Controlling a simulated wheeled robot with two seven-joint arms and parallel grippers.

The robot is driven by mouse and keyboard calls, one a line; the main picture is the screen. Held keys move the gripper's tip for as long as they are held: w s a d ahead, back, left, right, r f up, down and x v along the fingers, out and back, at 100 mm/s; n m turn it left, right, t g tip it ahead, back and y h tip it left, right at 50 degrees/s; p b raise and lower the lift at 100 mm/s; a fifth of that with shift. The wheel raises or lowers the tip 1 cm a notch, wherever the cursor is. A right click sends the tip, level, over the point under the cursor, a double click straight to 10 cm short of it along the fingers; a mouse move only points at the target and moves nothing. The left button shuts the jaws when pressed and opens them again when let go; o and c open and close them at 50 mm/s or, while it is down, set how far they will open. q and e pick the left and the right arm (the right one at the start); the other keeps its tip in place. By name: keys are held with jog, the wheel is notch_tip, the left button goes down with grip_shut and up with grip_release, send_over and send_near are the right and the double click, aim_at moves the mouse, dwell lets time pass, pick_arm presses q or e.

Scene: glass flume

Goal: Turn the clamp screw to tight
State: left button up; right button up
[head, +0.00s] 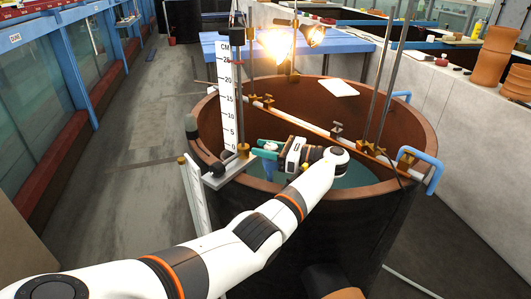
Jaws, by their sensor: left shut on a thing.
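A white gauge board (229,95) marked CM with numbers stands upright at the near left rim of the round tank. Beside it is a vertical metal rod with a dark cap (237,37). A small brass clamp screw (243,150) sits low on this rod, above a grey bracket (226,172). My right gripper is not in view.
The tank (425,130) has a brown rim and holds water. A white rail (300,122) with brass clamps and tall rods crosses it. Two lit lamps (277,42) shine behind. A blue table (345,50) stands beyond.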

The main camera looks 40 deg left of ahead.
aim_at(265, 145)
pick_arm(q)
jog(key=shift+n+g+b, duration=0.35)
jog(key=shift+n+g, duration=0.15)
jog(key=shift+g, duration=0.3)
jog(key=shift+g+h, duration=0.3)
jog(key=shift+h, duration=0.1)
jog(key=o, duration=1)
jog(key=shift+s, duration=0.1)
notch_tip(265, 145, up, 10)
jog(key=shift+f, duration=0.1)
